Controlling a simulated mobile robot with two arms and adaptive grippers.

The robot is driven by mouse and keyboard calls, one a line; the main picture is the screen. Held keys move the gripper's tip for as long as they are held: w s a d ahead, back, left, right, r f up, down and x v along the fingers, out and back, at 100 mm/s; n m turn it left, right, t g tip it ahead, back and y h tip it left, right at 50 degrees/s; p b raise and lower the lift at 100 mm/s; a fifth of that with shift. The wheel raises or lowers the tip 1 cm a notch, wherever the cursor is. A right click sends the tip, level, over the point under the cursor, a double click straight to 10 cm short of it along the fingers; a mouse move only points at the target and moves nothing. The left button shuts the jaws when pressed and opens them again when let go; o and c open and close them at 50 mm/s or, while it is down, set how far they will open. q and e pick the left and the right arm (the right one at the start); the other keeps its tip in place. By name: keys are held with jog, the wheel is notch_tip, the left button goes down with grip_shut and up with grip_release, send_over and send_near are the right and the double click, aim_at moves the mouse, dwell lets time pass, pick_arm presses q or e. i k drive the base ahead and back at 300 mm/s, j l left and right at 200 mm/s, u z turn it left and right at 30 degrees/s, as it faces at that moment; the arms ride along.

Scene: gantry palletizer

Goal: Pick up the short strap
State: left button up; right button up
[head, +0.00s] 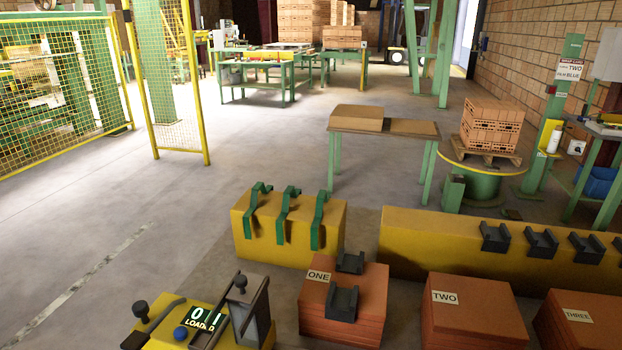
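Three green straps hang over the front of a yellow block (240,228) in the middle of the view: a left one (252,213), a middle one (284,215) and a right one (317,222). They look alike in shape. The right one seems to hang slightly lower in the picture, but I cannot tell which is the short strap. All three are apart from each other. Neither of my grippers shows in the head view, so nothing of mine is seen touching the straps.
A yellow console (165,340) reads "01 LOADED". Orange stacks labelled ONE (370,305), TWO (470,312) and THREE (590,315) stand in front; ONE bears two dark brackets. A long yellow block (420,240) carries more brackets. A table (410,127) stands behind. Floor at left is clear.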

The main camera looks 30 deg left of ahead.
aim_at(259, 204)
jog(key=u, duration=1.15)
jog(key=i+j, duration=0.15)
jog(key=j, duration=0.25)
jog(key=i+j, duration=0.15)
jog(key=j, duration=0.25)
